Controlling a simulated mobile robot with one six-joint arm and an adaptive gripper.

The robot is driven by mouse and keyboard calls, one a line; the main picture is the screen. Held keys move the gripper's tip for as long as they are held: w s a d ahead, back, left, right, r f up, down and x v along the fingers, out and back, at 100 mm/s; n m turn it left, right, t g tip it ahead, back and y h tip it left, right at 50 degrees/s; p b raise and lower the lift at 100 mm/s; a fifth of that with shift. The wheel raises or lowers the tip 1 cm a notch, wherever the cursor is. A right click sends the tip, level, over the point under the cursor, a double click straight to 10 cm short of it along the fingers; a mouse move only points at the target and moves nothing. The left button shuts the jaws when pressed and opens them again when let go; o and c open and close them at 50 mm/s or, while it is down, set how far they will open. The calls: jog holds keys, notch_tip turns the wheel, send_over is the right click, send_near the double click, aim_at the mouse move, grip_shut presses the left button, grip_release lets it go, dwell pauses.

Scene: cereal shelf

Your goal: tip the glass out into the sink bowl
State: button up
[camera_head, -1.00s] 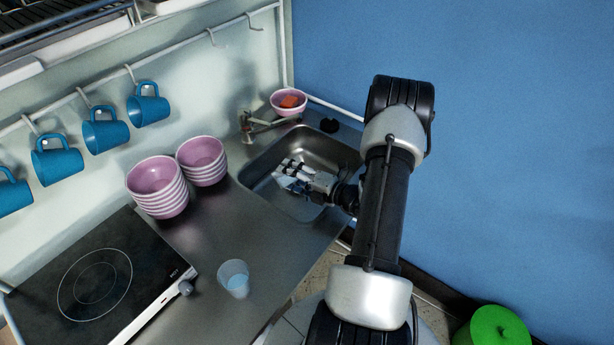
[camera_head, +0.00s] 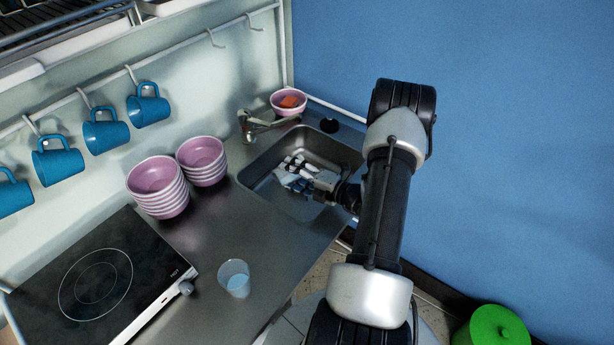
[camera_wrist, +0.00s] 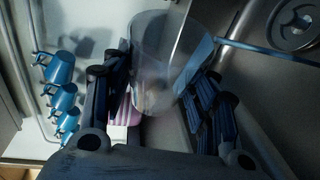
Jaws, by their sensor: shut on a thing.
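My gripper (camera_head: 294,171) is low over the sink bowl (camera_head: 325,150) in the head view. Its fingers are shut around a clear glass, which shows between them in the wrist view (camera_wrist: 165,55). In the head view the fingers largely hide this glass. In the wrist view a thin blue streak (camera_wrist: 268,52) runs from the glass's right side across the sink's metal; I cannot tell if it is liquid. The sink drain (camera_wrist: 297,22) lies to the upper right there. How much the held glass contains is unclear.
A second glass (camera_head: 234,279) with bluish contents stands upright on the counter. Two stacks of pink bowls (camera_head: 158,188) stand left of the sink. A tap (camera_head: 257,121) and a pink bowl (camera_head: 289,102) with an orange thing stand behind it. A hob (camera_head: 95,280) is far left.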

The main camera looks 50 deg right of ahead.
jog(key=shift+d+r+m, duration=0.15)
jog(key=shift+r+m, duration=0.1)
jog(key=shift+m, duration=0.15)
dwell(0.4)
jog(key=n, duration=0.1)
jog(key=a+f+n, duration=0.1)
jog(key=a+f+n+h+b, duration=0.1)
jog(key=shift+w+a+g, duration=0.25)
jog(key=shift+g, duration=0.15)
jog(key=shift+f+n, duration=0.15)
jog(key=shift+n, duration=0.15)
jog(key=shift+d, duration=0.15)
